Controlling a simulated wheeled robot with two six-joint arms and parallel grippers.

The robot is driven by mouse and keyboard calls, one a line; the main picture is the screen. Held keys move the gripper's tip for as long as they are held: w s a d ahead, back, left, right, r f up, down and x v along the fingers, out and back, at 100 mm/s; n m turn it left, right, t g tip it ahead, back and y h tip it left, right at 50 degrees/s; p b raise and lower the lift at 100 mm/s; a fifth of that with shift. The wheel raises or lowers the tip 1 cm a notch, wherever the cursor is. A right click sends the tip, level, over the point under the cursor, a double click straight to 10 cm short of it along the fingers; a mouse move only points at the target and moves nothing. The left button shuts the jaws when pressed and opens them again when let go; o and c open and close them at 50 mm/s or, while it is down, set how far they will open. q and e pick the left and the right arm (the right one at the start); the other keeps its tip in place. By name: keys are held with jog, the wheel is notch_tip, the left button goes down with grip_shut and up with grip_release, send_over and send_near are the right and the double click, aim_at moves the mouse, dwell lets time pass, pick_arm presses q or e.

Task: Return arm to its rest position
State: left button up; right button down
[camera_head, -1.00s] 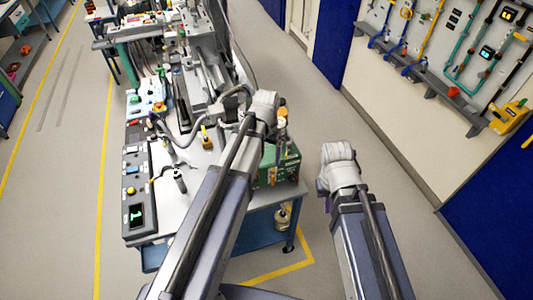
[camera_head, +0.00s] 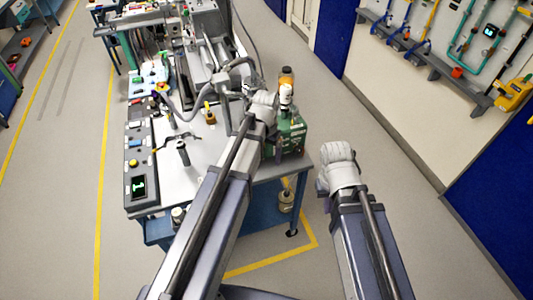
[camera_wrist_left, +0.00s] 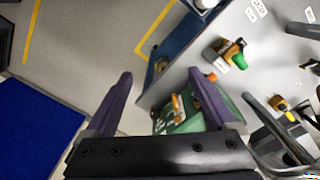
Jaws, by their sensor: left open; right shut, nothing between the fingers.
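My left arm (camera_head: 205,230) reaches forward over the near right corner of the workbench (camera_head: 215,170). In the head view its gripper is hidden by the wrist. In the left wrist view my left gripper (camera_wrist_left: 160,73) is open, its two purple fingers apart with nothing between them. A green box (camera_wrist_left: 178,125) on the bench shows partly behind the right finger, below the gripper. My right arm (camera_head: 365,245) is to the right of the bench, over bare floor.
The green box (camera_head: 290,132) with bottles beside it is close to my left wrist. A control panel (camera_head: 138,187) lines the bench's left side. Pipes and valves hang on the right wall above a grey shelf (camera_head: 435,65). The floor (camera_head: 380,140) between bench and wall is clear.

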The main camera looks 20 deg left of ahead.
pick_arm(q)
jog(key=s+d+f+m+y+b, duration=0.1)
jog(key=s+d+f+b, duration=0.9)
jog(key=s+f+b, duration=0.3)
jog(key=shift+s+d+m, duration=0.25)
jog(key=shift+s+m, duration=0.05)
jog(key=shift+s, duration=0.35)
jog(key=shift+c, duration=0.2)
